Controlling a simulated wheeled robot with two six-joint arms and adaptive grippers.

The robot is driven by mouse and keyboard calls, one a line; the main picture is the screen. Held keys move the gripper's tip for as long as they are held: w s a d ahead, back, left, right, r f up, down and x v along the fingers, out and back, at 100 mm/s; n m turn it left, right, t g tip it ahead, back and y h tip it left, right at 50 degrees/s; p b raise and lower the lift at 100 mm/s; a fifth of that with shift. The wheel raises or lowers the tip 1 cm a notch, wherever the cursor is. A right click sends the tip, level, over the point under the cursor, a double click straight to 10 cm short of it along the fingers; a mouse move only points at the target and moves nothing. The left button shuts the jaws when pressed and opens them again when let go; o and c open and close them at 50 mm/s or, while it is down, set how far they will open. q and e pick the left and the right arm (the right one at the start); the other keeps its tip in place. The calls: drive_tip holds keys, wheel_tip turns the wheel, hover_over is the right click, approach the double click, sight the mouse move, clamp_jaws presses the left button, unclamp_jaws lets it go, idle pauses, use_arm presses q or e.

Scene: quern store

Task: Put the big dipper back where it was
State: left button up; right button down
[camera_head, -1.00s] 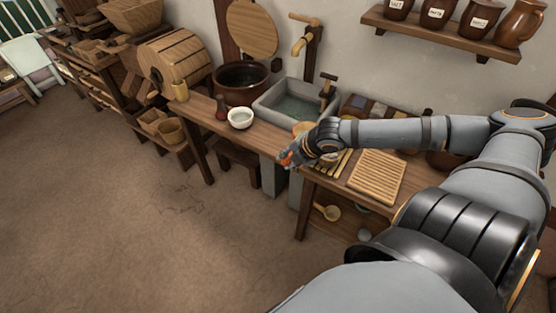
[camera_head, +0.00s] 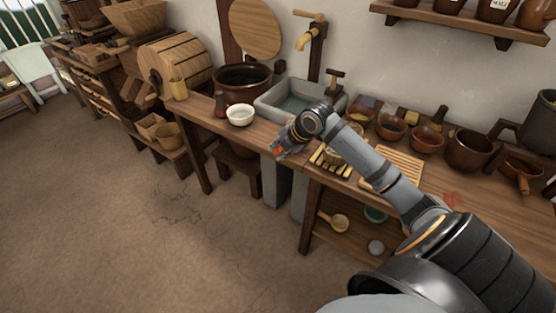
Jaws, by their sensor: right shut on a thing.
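My right gripper (camera_head: 281,150) is above the front edge of the counter, just in front of the stone sink. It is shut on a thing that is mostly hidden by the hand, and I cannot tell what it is. A pale wooden dipper (camera_head: 338,222) lies on the shelf under the counter, below and to the right of my right gripper. I cannot tell whether it is the big one. My left gripper is not in view.
The stone sink (camera_head: 268,113) and a white bowl (camera_head: 240,115) are behind and left of the hand. A slatted rack (camera_head: 320,160), a ribbed board (camera_head: 404,166) and several bowls crowd the counter to the right. The floor in front is clear.

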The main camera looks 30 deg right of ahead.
drive_tip(key=shift+w+f, duration=0.2)
drive_tip(key=shift+f, duration=1.6)
drive_tip(key=c, duration=1.1)
unclamp_jaws()
drive_tip(key=shift+f, duration=0.15)
drive_tip(key=p+v, duration=1)
drive_tip(key=v, duration=0.2)
